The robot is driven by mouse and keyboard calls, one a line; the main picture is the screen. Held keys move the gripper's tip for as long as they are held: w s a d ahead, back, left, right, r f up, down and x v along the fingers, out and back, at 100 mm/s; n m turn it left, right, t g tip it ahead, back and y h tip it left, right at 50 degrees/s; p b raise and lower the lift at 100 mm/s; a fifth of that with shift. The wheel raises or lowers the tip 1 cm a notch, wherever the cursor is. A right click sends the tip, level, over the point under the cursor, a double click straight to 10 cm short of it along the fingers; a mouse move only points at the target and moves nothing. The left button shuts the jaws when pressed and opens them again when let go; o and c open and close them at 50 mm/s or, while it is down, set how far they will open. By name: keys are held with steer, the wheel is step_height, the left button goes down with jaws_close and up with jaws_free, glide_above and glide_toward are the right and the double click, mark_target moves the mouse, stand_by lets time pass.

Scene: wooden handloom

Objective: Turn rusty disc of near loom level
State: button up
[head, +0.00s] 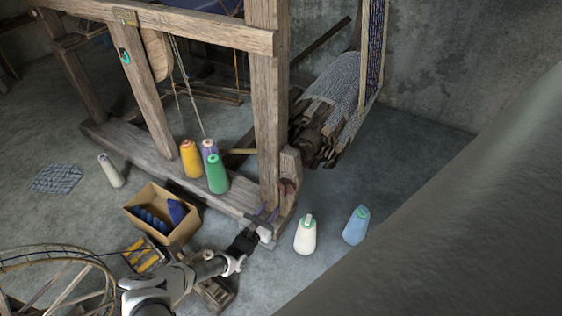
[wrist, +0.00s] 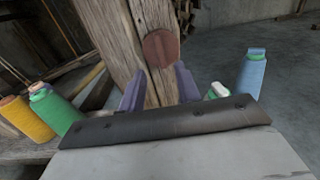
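The rusty disc (wrist: 161,48) is a round reddish-brown plate on the face of a wooden loom post (wrist: 118,30) in the wrist view. In the head view the disc (head: 288,187) shows small and edge-on, low on the near post of the loom (head: 268,110). My gripper (wrist: 160,88) has its two purple fingers apart with nothing between them. They point at the post, just below the disc in the wrist view. In the head view my gripper (head: 265,213) is low beside the foot of the post. The disc's exact tilt is hard to tell.
Yellow (head: 191,158) and green (head: 216,173) cones stand on the loom's base beam, with a purple one behind. White (head: 305,235) and blue (head: 356,225) cones stand on the floor to the right. A cardboard box (head: 190,229) is left of my arm.

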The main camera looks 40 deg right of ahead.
mark_target(283, 190)
steer(key=b+x, duration=0.1)
steer(key=x, duration=0.7)
steer(key=shift+w+d, duration=0.15)
steer(key=shift+d, duration=0.1)
steer(key=shift+c, duration=0.4)
jaws_close()
